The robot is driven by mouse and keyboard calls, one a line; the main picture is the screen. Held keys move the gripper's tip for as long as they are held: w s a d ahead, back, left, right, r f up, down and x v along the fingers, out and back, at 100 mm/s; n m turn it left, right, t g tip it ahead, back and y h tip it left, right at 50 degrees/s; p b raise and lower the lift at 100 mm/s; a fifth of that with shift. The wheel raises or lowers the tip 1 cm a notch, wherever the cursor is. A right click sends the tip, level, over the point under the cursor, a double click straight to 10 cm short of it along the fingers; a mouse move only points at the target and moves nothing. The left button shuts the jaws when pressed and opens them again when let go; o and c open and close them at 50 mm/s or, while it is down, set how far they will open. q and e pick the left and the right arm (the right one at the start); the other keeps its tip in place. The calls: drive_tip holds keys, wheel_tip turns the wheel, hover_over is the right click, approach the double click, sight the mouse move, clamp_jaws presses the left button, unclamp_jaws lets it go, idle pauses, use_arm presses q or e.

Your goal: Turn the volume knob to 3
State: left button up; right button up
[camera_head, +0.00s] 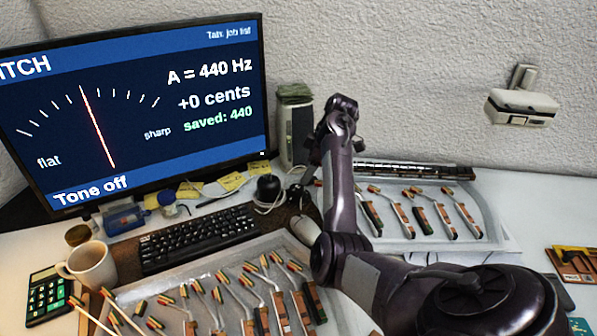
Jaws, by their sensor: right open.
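A dark rounded knob-like object (268,188) stands on the desk below the monitor's right corner, beside a pale cable. I take it for the volume knob; no number or pointer mark on it is readable. My right gripper (298,191) points down just right of it, small and dark, apart from it as far as I can see. It is open, and nothing shows between its fingers. My right arm rises from the lower right and bends down at the wrist, covering part of the desk behind. My left gripper is out of view.
A monitor (130,190) reads "Tone off". A grey speaker (298,135) stands behind the knob. A keyboard (198,240), pale mouse (304,229) and mug (92,266) lie nearer. Trays of piano parts (345,312) fill the front and right.

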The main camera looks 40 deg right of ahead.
sight(298, 187)
drive_tip(key=x, duration=0.7)
drive_tip(key=shift+w+a+f, duration=0.1)
drive_tip(key=shift+f, duration=0.1)
drive_tip(key=c, duration=1)
